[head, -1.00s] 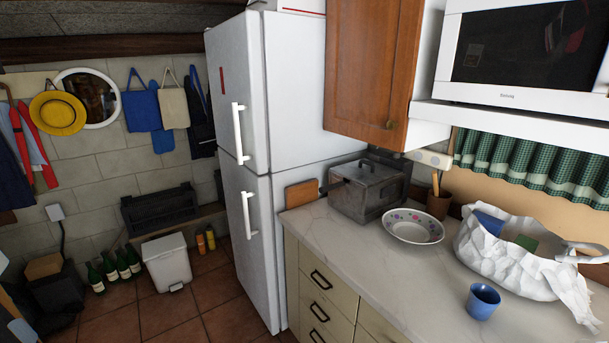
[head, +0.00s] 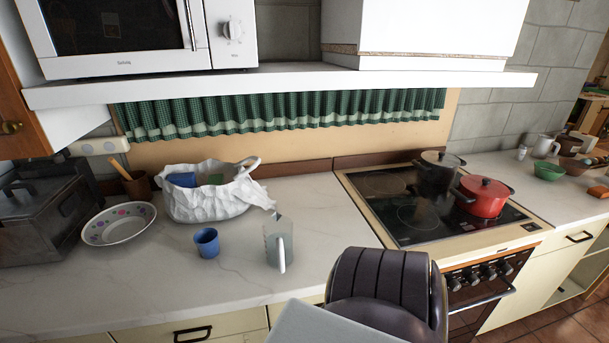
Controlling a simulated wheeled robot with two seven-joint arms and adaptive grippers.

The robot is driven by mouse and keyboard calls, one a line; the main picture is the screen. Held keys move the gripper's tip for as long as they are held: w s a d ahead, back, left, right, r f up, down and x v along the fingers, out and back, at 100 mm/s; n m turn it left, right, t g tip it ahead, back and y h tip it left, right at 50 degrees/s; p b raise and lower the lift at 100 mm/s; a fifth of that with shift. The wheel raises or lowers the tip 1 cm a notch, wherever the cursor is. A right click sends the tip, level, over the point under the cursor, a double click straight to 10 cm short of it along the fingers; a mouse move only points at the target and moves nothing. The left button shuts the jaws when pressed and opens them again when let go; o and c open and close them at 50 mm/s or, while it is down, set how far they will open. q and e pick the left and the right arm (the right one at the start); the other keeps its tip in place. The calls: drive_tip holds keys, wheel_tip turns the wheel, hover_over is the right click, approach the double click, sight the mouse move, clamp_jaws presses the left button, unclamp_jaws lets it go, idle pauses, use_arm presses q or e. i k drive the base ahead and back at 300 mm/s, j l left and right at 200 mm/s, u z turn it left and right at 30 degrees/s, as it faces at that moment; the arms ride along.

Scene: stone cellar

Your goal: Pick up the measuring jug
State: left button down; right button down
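The measuring jug (head: 275,243) is a clear, see-through vessel with a pale handle facing the front. It stands upright on the marble-look counter (head: 335,215), right of a small blue cup (head: 207,243) and in front of the crumpled white bag (head: 205,203). Nothing is holding it. Neither of my grippers shows in the head view, so I cannot see whether they are open or shut.
A dark padded chair (head: 385,280) stands at the counter front, right of the jug. A hob (head: 415,220) holds a dark pot (head: 437,176) and a red pot (head: 482,196). A patterned bowl (head: 120,224) lies left. A shelf (head: 290,84) with a microwave (head: 130,35) overhangs the counter.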

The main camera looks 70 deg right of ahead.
sight(277, 230)
drive_tip(key=z, duration=1.9)
